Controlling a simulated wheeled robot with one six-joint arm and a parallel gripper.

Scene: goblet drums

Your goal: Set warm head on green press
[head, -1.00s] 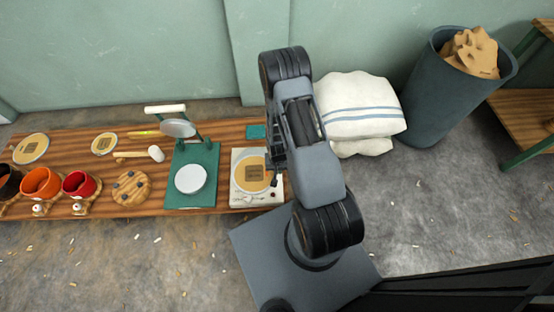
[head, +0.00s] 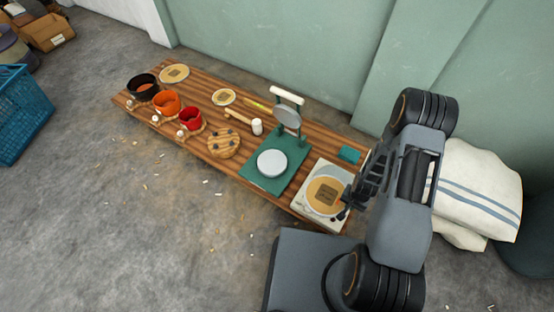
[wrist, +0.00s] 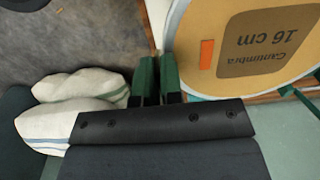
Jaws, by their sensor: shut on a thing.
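The warm head (head: 322,190), a tan disc with a brown label and pale rim, is over the white warmer (head: 307,208) at the bench's right end. In the wrist view the head (wrist: 215,80) reads "Cantimbra 16 cm" and has an orange mark. My gripper (head: 345,206) is at the head's right edge. Its green fingers (wrist: 158,78) are shut on the rim in the wrist view. I cannot tell whether the head is clear of the warmer. The green press (head: 262,182) stands just left, its round pale plate bare and its upper disc raised on the upright.
The wooden bench (head: 215,150) also holds a round wooden board (head: 224,144), a mallet (head: 239,118), two other heads (head: 174,73) (head: 223,97), and black, orange and red drums (head: 166,102). A teal block (head: 349,155) lies behind the warmer. White sacks (head: 475,190) are at right.

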